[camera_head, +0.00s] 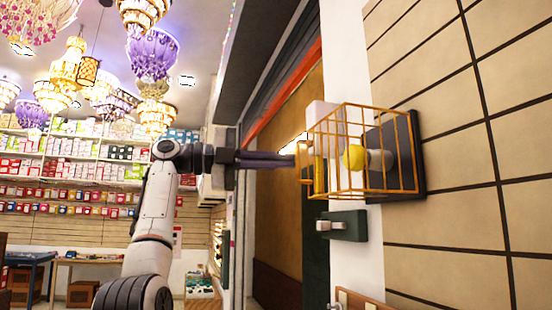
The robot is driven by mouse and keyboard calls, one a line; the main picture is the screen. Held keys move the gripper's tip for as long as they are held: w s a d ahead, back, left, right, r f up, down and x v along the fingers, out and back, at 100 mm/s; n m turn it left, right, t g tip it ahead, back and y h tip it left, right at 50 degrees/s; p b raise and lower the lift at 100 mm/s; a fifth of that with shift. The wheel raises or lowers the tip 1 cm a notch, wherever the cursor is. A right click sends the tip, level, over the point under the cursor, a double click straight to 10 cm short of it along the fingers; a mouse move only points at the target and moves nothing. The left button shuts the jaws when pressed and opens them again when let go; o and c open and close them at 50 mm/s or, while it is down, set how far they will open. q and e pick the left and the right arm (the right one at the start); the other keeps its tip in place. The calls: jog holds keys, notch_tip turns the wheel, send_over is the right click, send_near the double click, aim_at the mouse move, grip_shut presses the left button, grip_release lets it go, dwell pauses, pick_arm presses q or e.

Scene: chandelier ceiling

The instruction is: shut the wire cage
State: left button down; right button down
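The wire cage (344,108) is an orange-yellow box of thin bars on a dark plate (408,135) on the wall at the right. A yellow ball (354,157) on a pale stem (381,162) shows inside it. A yellow upright piece (319,172) shows at the cage's left side; I cannot tell how far the cage stands open. My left gripper (294,160) points right, its dark fingers ending at or very near the cage's left edge. Whether they touch it, or how far apart they are, is unclear. My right gripper is out of view.
A dark green box with a pale switch (338,225) sits on the wall below the cage. A wooden edge (352,300) shows at the bottom. Chandeliers (152,55) hang at upper left, above stocked shelves (75,170). A brown door panel (278,190) lies behind my gripper.

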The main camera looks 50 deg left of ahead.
pick_arm(q)
jog(key=shift+w+a+f, duration=0.1)
jog(key=shift+w+f, duration=0.2)
jog(key=shift+w, duration=0.2)
jog(key=v, duration=1.1)
jog(key=shift+s+d+r, duration=0.2)
jog(key=shift+r, duration=0.05)
